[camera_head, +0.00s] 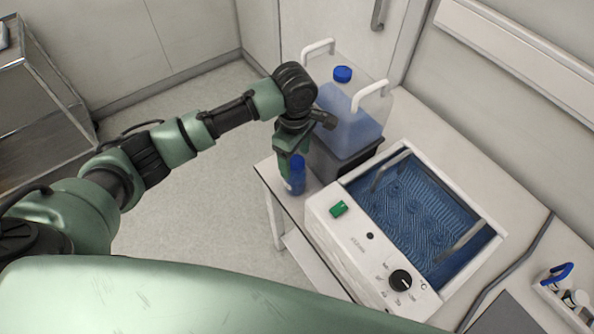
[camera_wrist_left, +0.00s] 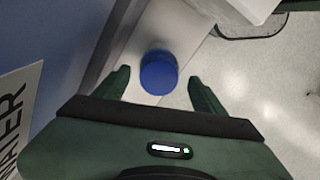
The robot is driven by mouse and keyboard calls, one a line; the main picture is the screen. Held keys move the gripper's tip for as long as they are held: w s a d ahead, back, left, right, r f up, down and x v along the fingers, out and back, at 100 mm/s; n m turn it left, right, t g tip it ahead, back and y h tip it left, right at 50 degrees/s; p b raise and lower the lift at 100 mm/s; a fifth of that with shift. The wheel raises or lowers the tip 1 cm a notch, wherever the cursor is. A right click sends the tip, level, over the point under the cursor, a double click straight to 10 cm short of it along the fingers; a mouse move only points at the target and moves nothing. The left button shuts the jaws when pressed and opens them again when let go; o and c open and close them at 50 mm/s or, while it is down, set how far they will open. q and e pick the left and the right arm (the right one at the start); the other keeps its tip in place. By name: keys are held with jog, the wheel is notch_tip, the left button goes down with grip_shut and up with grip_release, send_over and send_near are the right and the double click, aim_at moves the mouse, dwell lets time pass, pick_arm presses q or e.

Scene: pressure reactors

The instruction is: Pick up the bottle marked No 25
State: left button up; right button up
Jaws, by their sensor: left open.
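A small blue bottle (camera_head: 297,180) with a blue cap stands at the end of the white bench, left of the bath. Its label is mostly hidden and I cannot read a number on it. My left gripper (camera_head: 290,165) points down at the bottle. In the left wrist view the blue cap (camera_wrist_left: 158,73) sits between the two open fingers of the left gripper (camera_wrist_left: 161,88), with a gap on each side. No grip on the bottle shows. My right gripper is not in view.
A large clear jug (camera_head: 350,125) with a blue cap and white handles stands close behind the bottle. The water bath (camera_head: 322,222) is right of it. The bench edge (camera_head: 268,182) is close on the left. A metal cart (camera_head: 40,110) stands far left.

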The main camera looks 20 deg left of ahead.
aim_at(295, 176)
pick_arm(q)
jog(key=shift+s+f, duration=0.2)
jog(key=shift+f, duration=0.2)
jog(key=f, duration=0.1)
jog(key=f+p, duration=0.1)
jog(key=f, duration=0.3)
jog(key=shift+w+f, duration=0.15)
jog(key=shift+w, duration=0.1)
grip_shut()
